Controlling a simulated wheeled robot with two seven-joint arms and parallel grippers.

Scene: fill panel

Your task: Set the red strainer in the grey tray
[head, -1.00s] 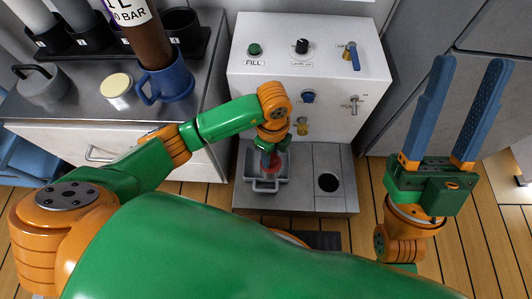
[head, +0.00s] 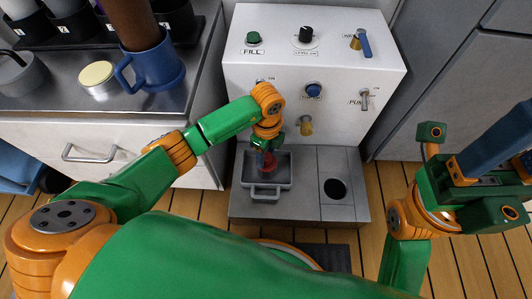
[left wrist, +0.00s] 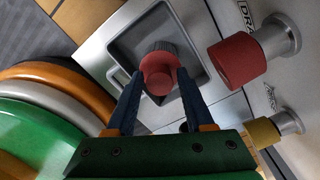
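The red strainer (left wrist: 158,72) is a round red piece with a ribbed rim and a raised knob. My left gripper (left wrist: 160,76) has its blue fingers on both sides of the knob, shut on it. In the head view the strainer (head: 269,171) is inside the outline of the grey tray (head: 265,192), below my left gripper (head: 268,153). The tray is square with a front handle; its floor also shows in the left wrist view (left wrist: 125,48). Whether the strainer touches that floor I cannot tell. My right gripper (head: 512,148) is at the right edge, partly cut off, its fingers apart and empty.
A white panel (head: 330,75) with knobs and taps stands behind the tray. A red-ended drain tap (left wrist: 238,62) is close beside the tray. A dark round hole (head: 335,189) is in the ledge to its right. A blue mug (head: 155,68) stands on the left counter.

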